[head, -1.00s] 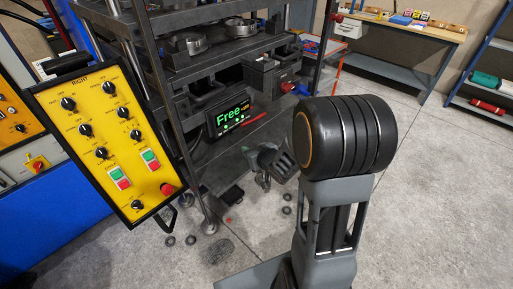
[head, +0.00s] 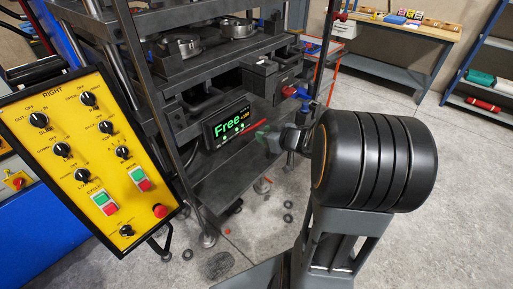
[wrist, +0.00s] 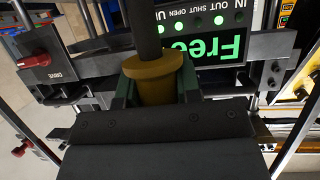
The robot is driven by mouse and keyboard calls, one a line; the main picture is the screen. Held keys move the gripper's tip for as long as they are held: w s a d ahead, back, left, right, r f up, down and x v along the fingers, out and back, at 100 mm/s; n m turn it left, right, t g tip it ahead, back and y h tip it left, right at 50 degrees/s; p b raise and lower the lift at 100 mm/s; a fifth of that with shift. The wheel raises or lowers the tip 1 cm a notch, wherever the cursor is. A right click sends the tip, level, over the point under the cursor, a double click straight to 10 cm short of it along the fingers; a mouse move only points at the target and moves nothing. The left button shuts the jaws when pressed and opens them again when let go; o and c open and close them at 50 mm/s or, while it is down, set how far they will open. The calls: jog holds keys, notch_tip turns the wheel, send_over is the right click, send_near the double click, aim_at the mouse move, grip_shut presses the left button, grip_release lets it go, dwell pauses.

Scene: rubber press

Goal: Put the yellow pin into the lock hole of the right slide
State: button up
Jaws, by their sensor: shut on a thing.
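The yellow pin (wrist: 155,76) shows in the wrist view as a brownish-yellow collar with a dark shaft running up out of the frame. My gripper (wrist: 157,92) is shut on the collar, one dark green finger on each side. A dark slide block (head: 270,80) with a blue and red knob stands on the press above the gripper. I cannot make out the lock hole or the pin's far tip.
The yellow control panel marked RIGHT (head: 88,150) stands at the left. A press post (head: 150,95) rises between it and the display. Small dark rings lie on the floor below. The wrist view shows a red-handled grey box (wrist: 36,56) at left. Open floor lies at right.

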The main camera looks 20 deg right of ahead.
jog(key=w+f+b, duration=0.1)
jog(key=w+f, duration=0.5)
jog(key=f, duration=0.3)
jog(key=shift+f, duration=0.25)
jog(key=shift+w+a, duration=0.1)
jog(key=shift+f, duration=0.15)
jog(key=o, duration=1)
